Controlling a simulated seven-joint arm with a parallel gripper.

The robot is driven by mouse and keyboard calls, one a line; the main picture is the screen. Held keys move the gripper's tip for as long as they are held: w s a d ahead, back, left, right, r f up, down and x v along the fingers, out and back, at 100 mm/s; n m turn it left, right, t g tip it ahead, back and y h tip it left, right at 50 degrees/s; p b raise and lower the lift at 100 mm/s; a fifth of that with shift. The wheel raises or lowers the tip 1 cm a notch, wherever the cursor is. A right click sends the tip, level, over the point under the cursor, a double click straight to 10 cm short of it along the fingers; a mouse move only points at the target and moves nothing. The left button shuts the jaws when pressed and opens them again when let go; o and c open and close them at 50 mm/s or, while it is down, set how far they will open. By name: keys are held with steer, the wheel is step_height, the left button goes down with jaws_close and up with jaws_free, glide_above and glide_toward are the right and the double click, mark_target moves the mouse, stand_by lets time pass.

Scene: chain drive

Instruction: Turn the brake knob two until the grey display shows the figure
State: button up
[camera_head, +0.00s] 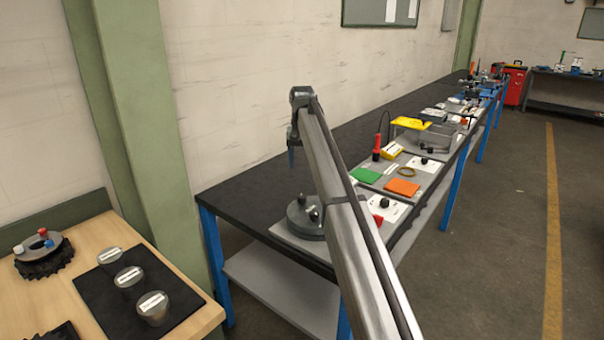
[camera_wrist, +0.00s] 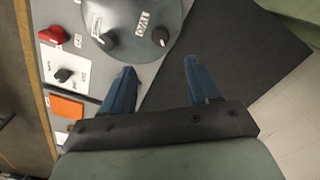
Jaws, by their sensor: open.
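A grey round housing (camera_wrist: 128,42) at the top of the wrist view carries two dark knobs, a left knob (camera_wrist: 109,40) and a right knob (camera_wrist: 160,37). White labels sit beside them; the label (camera_wrist: 144,20) near the right knob seems to read "TWO" upside down. The housing also shows in the head view (camera_head: 297,225), partly behind my arm. My gripper (camera_wrist: 160,64) is open and empty, its blue fingers apart and short of the knobs in the picture. In the head view my gripper (camera_head: 291,157) hangs above the bench. I cannot make out a grey display or its figure.
A red knob (camera_wrist: 52,35) and a white plate (camera_wrist: 74,65) with a black knob lie left of the housing. An orange plate (camera_wrist: 66,107) is below them. The dark bench top (camera_wrist: 235,60) is clear on the right. More fixtures line the bench.

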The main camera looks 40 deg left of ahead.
steer(key=shift+r, duration=0.85)
